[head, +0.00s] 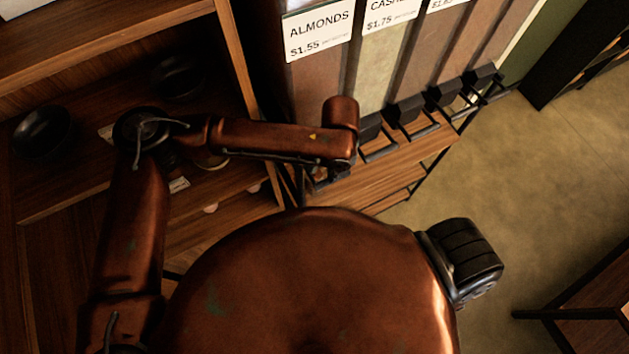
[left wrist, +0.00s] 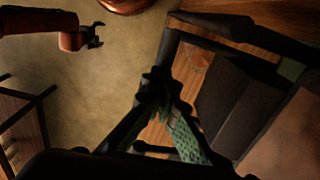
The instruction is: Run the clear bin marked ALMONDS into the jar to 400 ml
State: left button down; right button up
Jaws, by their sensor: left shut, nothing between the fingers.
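The clear bin marked ALMONDS (head: 315,88) stands at the top middle of the head view, its brown contents showing under a white $1.55 label. Its black outlet area is partly hidden behind my left arm. My left gripper (head: 318,181) is just below the bin front, mostly covered by the arm's wrist. In the left wrist view its dark fingers (left wrist: 155,88) are closed together, with nothing between them, beside a black bin spout. My right gripper (left wrist: 96,36) shows small at the upper left there, its fingers apart and empty. I see no jar in either view.
More clear bins, including CASHEWS (head: 375,80), stand to the right, with black levers (head: 425,131) sticking out over a wooden shelf (head: 415,160). Dark bowls (head: 42,132) sit on the wooden shelving at left. Open floor (head: 540,160) lies to the right, with a low table (head: 595,310).

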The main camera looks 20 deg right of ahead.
pick_arm(q)
notch_tip(320, 180, up, 7)
jog(key=p, duration=0.6)
jog(key=shift+s+f+p, duration=0.1)
jog(key=shift+f+p, duration=0.1)
jog(key=shift+p, duration=0.1)
notch_tip(320, 180, up, 5)
jog(key=shift+f, duration=0.1)
dwell(0.5)
